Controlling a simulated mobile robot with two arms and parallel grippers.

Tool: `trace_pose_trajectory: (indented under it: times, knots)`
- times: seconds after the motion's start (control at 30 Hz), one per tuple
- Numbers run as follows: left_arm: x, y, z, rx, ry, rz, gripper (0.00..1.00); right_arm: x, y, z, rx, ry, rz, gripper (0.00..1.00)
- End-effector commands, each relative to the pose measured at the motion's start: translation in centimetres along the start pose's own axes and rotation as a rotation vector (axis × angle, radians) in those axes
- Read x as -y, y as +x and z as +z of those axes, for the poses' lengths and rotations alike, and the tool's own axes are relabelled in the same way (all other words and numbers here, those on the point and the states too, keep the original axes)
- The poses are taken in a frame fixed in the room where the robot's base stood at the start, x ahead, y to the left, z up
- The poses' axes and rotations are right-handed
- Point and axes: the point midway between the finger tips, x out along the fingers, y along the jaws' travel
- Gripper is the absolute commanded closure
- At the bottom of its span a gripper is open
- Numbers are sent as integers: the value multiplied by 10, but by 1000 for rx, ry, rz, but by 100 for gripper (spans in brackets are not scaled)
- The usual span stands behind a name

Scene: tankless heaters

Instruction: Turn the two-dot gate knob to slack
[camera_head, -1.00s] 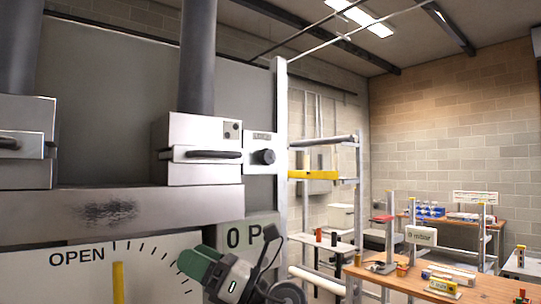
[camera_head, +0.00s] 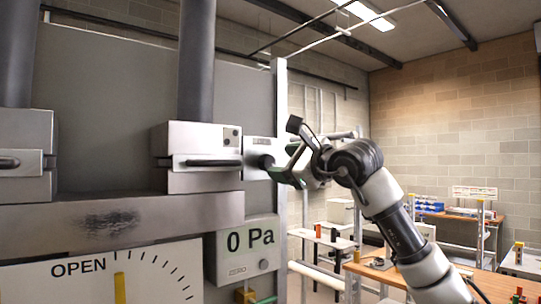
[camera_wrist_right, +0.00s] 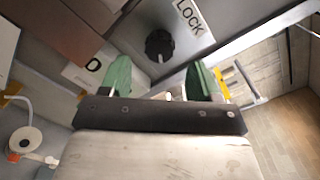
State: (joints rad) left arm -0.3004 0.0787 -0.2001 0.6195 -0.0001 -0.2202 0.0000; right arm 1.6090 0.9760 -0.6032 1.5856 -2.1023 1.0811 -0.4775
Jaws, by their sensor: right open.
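A two-dot box (camera_head: 205,150) with a dark horizontal handle is on the grey wall unit in the head view. To its right, a round dark knob (camera_head: 265,161) sits on a light plate, partly behind my gripper. The knob also shows in the right wrist view (camera_wrist_right: 159,45), beside a label reading LOCK (camera_wrist_right: 190,15). My right gripper (camera_head: 283,166) is open at the knob's right in the head view. In the wrist view its green fingers (camera_wrist_right: 160,82) are spread, with the knob beyond them and nothing between them. My left gripper is out of view.
A display (camera_head: 245,245) reading 0 Pa with a ZERO button is below the knob. A gauge face (camera_head: 75,285) marked OPEN is at the lower left. Another handled box (camera_head: 22,150) is further left. Shelves and tables (camera_head: 470,284) stand at the right.

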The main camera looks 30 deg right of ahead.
Motion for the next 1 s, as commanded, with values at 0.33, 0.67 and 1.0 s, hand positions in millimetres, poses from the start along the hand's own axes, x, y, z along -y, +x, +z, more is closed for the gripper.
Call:
trace_pose_trajectory:
  times: [0.33, 0.67, 1.0]
  knots:
    - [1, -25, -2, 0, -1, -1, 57, 1, 47, 1, 1, 2, 2, 38]
    - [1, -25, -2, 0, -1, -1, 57, 0, 50, 0, 2, 1, 0, 38]
    - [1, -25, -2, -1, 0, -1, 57, 0, 50, 0, 2, 2, 0, 87]
